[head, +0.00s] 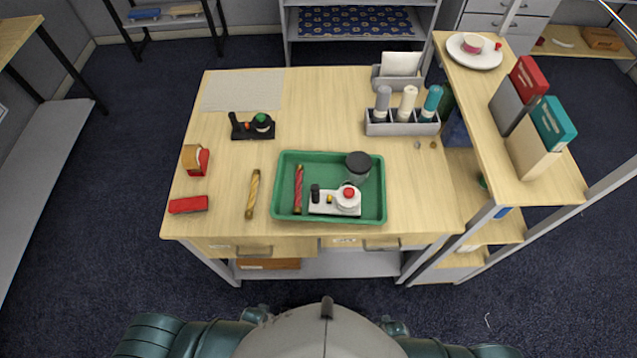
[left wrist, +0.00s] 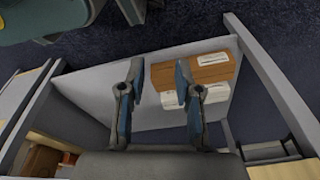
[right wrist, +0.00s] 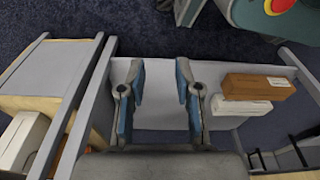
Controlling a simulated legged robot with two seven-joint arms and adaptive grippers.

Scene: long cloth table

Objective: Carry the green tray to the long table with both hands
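The green tray (head: 283,203) lies on the wooden desk near its front edge. It holds a red twisted stick (head: 298,189), a white device with a red knob (head: 340,201) and a dark-lidded jar (head: 357,168). In the head view both my arms are low at the bottom edge, and the gripper fingers cannot be made out there. My left gripper (left wrist: 160,100) is open and empty in the left wrist view, with the shelf under the desk beyond it. My right gripper (right wrist: 160,98) is open and empty in the right wrist view, also facing that lower shelf. The tray is not seen in either wrist view.
Left of the tray are a gold twisted stick (head: 252,194), a red block (head: 188,204) and a black device (head: 253,126). A grey bottle holder (head: 402,127) stands behind right. A shelf unit (head: 507,165) adjoins the desk's right side. A long grey bench (head: 40,170) stands at left.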

